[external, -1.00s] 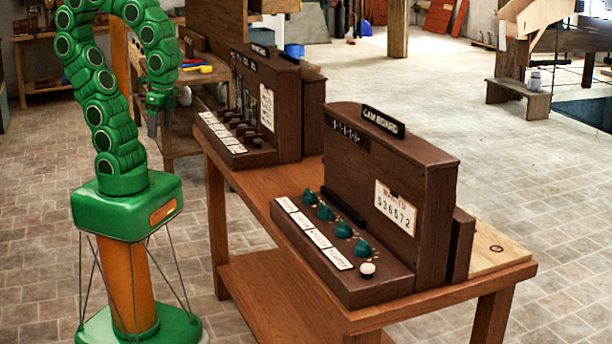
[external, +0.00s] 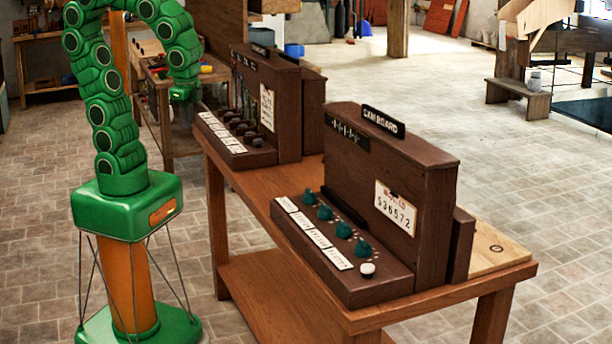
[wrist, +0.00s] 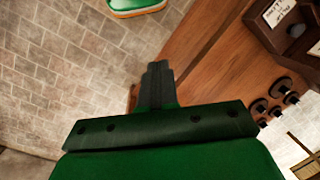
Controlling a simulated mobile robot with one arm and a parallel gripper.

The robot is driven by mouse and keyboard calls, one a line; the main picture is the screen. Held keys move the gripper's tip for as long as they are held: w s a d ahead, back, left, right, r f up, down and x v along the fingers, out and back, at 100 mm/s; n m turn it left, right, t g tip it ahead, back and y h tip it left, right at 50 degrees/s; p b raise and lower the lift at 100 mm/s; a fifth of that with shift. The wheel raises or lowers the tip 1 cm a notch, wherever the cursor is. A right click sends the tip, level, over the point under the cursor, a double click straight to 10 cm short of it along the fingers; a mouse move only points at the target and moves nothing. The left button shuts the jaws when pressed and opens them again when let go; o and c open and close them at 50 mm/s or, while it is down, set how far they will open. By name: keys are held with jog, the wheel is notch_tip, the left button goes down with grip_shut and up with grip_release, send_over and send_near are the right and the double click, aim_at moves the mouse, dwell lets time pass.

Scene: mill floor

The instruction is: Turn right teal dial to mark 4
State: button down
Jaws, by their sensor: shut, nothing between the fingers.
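Several teal dials stand in a row on the sloped front of the near brown "CAM BOARD" console (external: 385,165). The rightmost teal dial (external: 363,248) is nearest the white button; its pointer and marks are too small to read. My gripper (external: 186,108) is at the far left, beside the farther console and well away from the teal dials. In the wrist view its dark fingers (wrist: 158,75) are together and empty. The wrist view shows no teal dial.
A white button (external: 367,269) sits beside the rightmost dial. A farther console (external: 285,90) with dark knobs stands on the same wooden bench (external: 400,309). Dark knobs (wrist: 277,86) show at the wrist view's right. Tiled floor lies open left of the bench.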

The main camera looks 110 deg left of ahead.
jog(key=w+d+r+m+t+y, duration=0.1)
jog(key=w+t+y, duration=0.15)
jog(key=w, duration=1.25)
jog(key=w+d+r+m+t+y, duration=0.1)
jog(key=w+d+m+y, duration=0.15)
jog(key=w, duration=1.25)
jog(key=w+d+f+m+t+y, duration=0.1)
jog(key=w+d+f+m+t, duration=0.2)
jog(key=w+d, duration=0.85)
jog(key=m+t, duration=0.2)
jog(key=m, duration=0.1)
send_near(358, 244)
jog(key=s+f+v, duration=0.1)
jog(key=v, duration=0.6)
jog(key=shift+g+h, duration=0.25)
jog(key=shift+h, duration=0.15)
jog(key=x, duration=0.9)
jog(key=shift+w+f, duration=0.15)
jog(key=shift+f, duration=0.1)
jog(key=shift+w+a+f, duration=0.2)
jog(key=shift+w+a, duration=0.85)
jog(key=shift+w, duration=0.05)
jog(key=shift+w+a, duration=0.4)
jog(key=shift+w, duration=0.05)
jog(key=shift+r, duration=0.1)
